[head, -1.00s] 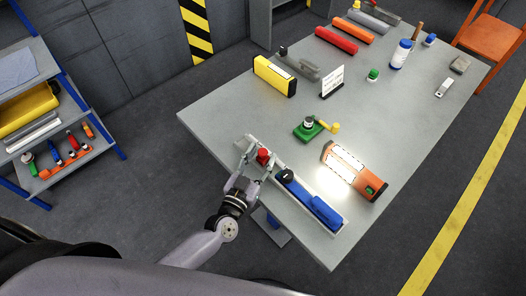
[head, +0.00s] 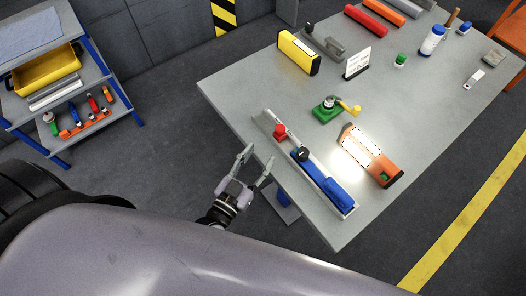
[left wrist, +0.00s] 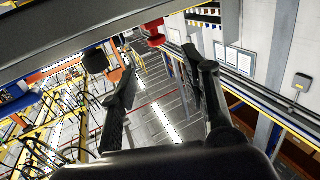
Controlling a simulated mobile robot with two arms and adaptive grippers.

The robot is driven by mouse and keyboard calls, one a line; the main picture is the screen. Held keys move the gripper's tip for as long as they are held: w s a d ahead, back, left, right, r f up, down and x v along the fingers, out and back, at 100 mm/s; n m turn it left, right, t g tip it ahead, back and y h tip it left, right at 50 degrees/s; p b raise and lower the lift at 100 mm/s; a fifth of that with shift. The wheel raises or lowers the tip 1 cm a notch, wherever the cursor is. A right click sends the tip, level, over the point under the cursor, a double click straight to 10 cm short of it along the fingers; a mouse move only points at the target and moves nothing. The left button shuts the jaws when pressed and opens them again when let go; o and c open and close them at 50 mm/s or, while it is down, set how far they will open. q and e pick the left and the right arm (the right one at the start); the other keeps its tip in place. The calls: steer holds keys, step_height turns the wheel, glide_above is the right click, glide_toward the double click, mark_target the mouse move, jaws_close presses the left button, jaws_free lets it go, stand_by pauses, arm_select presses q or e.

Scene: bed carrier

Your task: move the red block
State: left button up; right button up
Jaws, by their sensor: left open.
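The red block (head: 280,131) sits on the long pale rail (head: 262,118), near its far-left end on the grey table. A dark round knob (head: 302,154) and a long blue piece (head: 328,185) are farther along the same rail. My left gripper (head: 257,158) is open and empty at the table's near-left edge, apart from the red block, to its lower left. Its spread fingers (left wrist: 165,75) show in the left wrist view with nothing between them. A red shape (left wrist: 155,32) shows above them; I cannot tell if it is the block. My right gripper is not in view.
On the table (head: 235,95) are a green base with a yellow handle (head: 326,111), an orange lit device (head: 370,155), a yellow box (head: 298,52) and a white sign (head: 357,63). A shelf cart (head: 92,85) stands left. Floor between cart and table is clear.

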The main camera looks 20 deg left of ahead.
arm_select(q)
steer(key=w+a+r+m+t+h+b, duration=0.2)
steer(key=w+a+r+m+t+b, duration=0.25)
steer(key=m, duration=0.45)
steer(key=m+g+h+b, duration=0.9)
steer(key=m+g, duration=0.4)
steer(key=m, duration=2.2)
glide_toward(281, 128)
steer(key=shift+m+t+h, duration=0.25)
steer(key=shift+m+h, duration=0.05)
steer(key=p+x, duration=0.1)
steer(key=x, duration=0.2)
steer(key=p+x, duration=0.2)
steer(key=f+p+x, duration=0.1)
steer(key=p+x, duration=0.1)
steer(key=x, duration=0.1)
steer(key=shift+w+d, duration=0.55)
steer(key=shift+d, duration=0.2)
steer(key=shift+c, duration=0.3)
jaws_close()
steer(key=shift+f, duration=0.1)
